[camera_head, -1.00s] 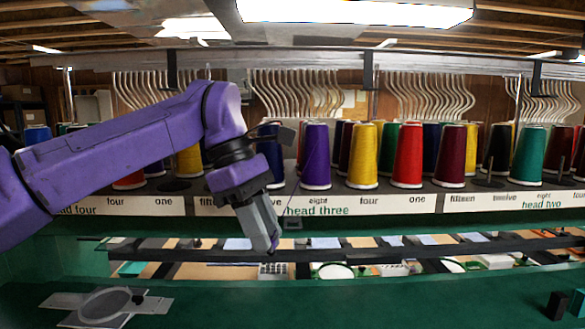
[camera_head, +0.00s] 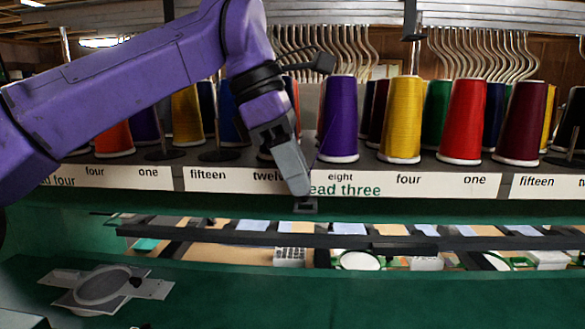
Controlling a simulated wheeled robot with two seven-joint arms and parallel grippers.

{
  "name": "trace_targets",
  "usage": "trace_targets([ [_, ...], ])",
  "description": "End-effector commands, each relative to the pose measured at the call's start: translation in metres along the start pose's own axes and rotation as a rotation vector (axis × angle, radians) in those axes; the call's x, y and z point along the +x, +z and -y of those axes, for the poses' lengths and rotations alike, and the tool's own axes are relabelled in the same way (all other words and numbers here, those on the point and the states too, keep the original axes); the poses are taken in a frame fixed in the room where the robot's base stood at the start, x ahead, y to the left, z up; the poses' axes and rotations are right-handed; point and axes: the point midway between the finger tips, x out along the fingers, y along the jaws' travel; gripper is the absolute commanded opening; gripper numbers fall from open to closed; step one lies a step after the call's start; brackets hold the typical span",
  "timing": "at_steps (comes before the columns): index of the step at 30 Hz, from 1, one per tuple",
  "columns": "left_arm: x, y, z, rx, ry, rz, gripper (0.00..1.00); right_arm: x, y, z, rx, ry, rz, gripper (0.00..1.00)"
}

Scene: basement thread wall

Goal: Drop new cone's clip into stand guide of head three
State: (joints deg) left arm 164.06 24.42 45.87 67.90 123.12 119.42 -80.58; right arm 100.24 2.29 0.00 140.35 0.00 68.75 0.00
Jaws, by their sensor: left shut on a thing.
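My left gripper (camera_head: 302,190) comes down from the upper left and points down in front of the white label strip, covering part of the "head three" lettering. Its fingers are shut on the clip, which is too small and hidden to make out. The dark stand guide (camera_head: 306,206), a small square bracket, sits just below the strip. The fingertips are right above it in the picture; I cannot tell whether they touch. A purple cone (camera_head: 340,120) stands just right of my gripper, above "eight". Which cone is the new one I cannot tell. My right gripper is not in view.
Yellow (camera_head: 402,120), red (camera_head: 466,120) and maroon (camera_head: 522,122) cones stand along the rack to the right. More cones are on the left, partly behind my arm. Below run a dark rail (camera_head: 440,244) and a green surface (camera_head: 420,297) with a grey hoop frame (camera_head: 100,287).

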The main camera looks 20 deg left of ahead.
Motion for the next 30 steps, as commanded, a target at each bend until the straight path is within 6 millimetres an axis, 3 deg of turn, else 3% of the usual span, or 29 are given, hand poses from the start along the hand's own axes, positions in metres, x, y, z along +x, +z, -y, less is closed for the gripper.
trace_targets([
  [1,0.0095,-0.0035,-0.0003,0.002,-0.002,0.001,0.00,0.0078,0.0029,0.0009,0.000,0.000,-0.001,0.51],
  [5,0.0162,-0.0061,-0.0018,0.003,0.000,0.000,0.00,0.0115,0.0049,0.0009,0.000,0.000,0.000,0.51],
  [30,0.0171,-0.0044,0.0027,0.004,0.000,0.001,0.00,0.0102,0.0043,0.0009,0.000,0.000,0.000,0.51],
])
